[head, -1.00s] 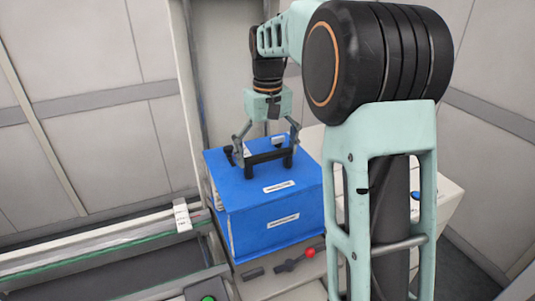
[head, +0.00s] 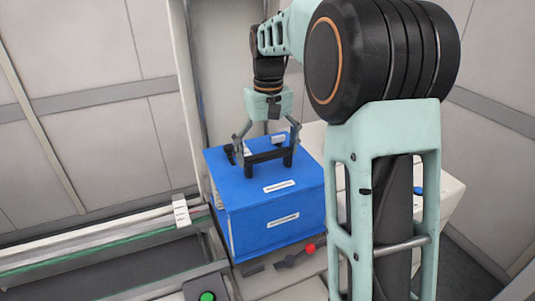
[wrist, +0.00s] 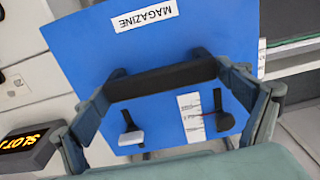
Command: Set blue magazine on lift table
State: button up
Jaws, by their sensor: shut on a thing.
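The blue magazine (head: 275,207) is a large box with white labels and a black bar handle on top. It stands upright on a pale base (head: 285,283) in the head view; I cannot tell whether that base is the lift table. In the wrist view its blue top (wrist: 80,50) fills the middle, with the label "MAGAZINE" upside down. My gripper (head: 267,157) points down over the magazine and is shut on the handle, one finger at each end. In the wrist view my gripper (wrist: 172,98) spans the handle lengthwise. The magazine's underside is hidden.
A lever with a red knob (head: 310,248) sits in front of the magazine. A rail with a green edge (head: 100,243) runs at left, near a green button (head: 207,297). A dark "SLOT" display (wrist: 30,146) shows in the wrist view. A post stands behind.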

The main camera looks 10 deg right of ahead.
aim_at(268, 170)
jog(key=shift+f, duration=0.1)
jog(key=shift+f+b, duration=0.55)
jog(key=shift+f, duration=0.15)
jog(key=shift+f+b, duration=0.3)
jog(key=shift+f, duration=0.3)
dwell(0.8)
jog(key=o, duration=1.7)
jog(key=shift+o, duration=0.5)
jog(key=shift+f, duration=0.1)
